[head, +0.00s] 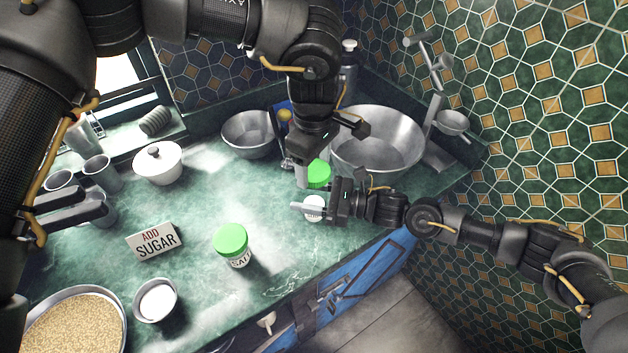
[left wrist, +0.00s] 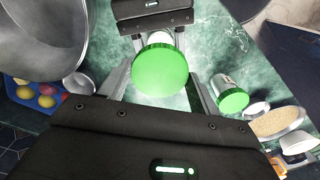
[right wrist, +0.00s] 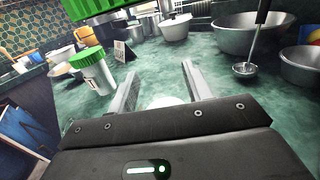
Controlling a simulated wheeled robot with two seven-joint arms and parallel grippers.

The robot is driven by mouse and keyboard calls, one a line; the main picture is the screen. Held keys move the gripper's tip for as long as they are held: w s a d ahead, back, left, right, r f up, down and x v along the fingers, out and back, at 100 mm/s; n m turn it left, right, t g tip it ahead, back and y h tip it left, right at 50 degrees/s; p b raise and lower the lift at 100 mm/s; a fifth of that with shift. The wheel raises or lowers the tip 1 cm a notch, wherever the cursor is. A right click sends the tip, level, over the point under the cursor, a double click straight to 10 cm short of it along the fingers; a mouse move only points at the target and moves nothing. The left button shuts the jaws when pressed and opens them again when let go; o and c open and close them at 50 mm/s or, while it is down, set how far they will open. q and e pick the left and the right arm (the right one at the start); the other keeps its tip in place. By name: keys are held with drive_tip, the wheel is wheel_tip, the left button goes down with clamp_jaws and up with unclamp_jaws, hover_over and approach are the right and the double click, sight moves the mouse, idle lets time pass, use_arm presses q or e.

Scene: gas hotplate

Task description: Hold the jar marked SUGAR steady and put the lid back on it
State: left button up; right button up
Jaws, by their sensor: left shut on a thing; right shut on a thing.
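My left gripper (head: 310,172) is shut on a round green lid (head: 318,174). The lid fills the space between its fingers in the left wrist view (left wrist: 160,70). My right gripper (head: 318,208) is shut on a small white jar (head: 313,208) with no lid on it, near the counter's front edge. Only a pale part of this jar (right wrist: 165,101) shows between the right fingers; its label is not readable. In the head view the lid appears behind the jar, apart from it. Another jar, marked SALT (head: 238,261), stands with its green lid on.
An ADD SUGAR sign (head: 155,241) stands on the counter left of the salt jar. A cup of white stuff (head: 157,301) and a pan of grain (head: 75,325) are at front left. Metal bowls (head: 377,145) stand at the back. The middle counter is clear.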

use_arm(q)
drive_tip(key=shift+f, duration=1.75)
drive_tip(key=shift+f, duration=0.1)
drive_tip(key=shift+f, duration=0.75)
drive_tip(key=shift+f, duration=0.7)
drive_tip(key=o, duration=0.9)
drive_tip(key=shift+r, duration=2.3)
